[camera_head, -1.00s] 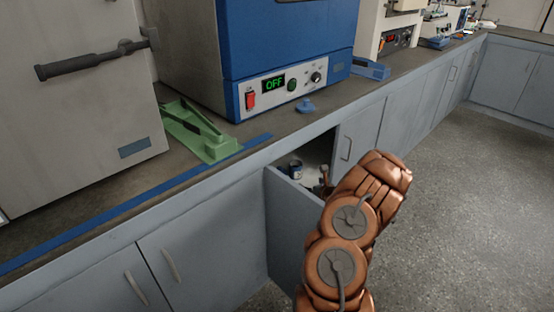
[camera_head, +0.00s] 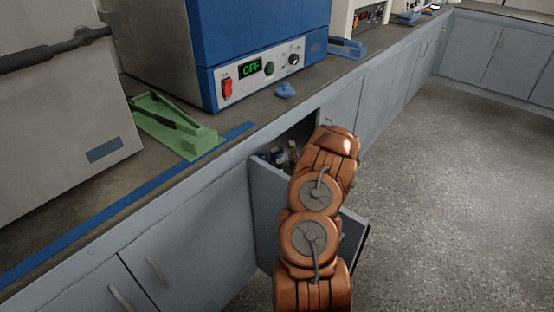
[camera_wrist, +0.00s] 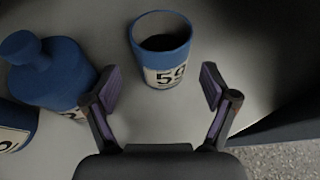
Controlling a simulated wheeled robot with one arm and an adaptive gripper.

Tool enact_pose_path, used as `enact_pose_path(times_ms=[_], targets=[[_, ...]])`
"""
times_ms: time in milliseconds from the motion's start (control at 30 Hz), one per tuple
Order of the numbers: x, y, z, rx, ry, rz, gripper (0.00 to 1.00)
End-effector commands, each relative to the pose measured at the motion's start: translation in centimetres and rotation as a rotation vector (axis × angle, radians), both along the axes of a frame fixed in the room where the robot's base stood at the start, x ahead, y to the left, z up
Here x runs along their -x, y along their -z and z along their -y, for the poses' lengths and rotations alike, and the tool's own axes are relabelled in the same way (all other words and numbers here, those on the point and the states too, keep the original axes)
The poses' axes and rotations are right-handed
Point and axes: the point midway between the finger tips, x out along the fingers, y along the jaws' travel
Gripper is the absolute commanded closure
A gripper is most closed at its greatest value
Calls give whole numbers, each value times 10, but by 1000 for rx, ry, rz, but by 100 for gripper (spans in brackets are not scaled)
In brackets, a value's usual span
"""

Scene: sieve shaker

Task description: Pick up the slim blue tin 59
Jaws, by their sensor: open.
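The slim blue tin 59 (camera_wrist: 162,62) stands upright on a pale shelf in the wrist view, with an open dark top and a white label reading 59. My gripper (camera_wrist: 160,88) is open, its two purple-padded fingers spread to the left and right just short of the tin, with nothing between them. In the head view a small blue and white container (camera_head: 277,155) shows inside the open cabinet; I cannot tell whether it is tin 59. My gripper is mostly hidden behind my arm there.
A blue bottle (camera_wrist: 48,72) stands left of the tin, close to the left finger. Another labelled blue container (camera_wrist: 14,128) is cut off at the left edge. The cabinet door (camera_head: 268,215) stands open beside my arm. The counter edge (camera_head: 285,130) overhangs the opening.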

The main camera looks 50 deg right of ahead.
Motion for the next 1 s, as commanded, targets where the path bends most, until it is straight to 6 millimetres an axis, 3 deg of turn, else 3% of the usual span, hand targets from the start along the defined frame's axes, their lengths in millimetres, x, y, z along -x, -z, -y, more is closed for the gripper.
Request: enact_pose_path(times_ms=[400,767,1000], targets=[[-29,11,12,1,-2,0,15],[-32,12,13,-1,0,0,15],[-32,13,12,-1,-1,0,40]])
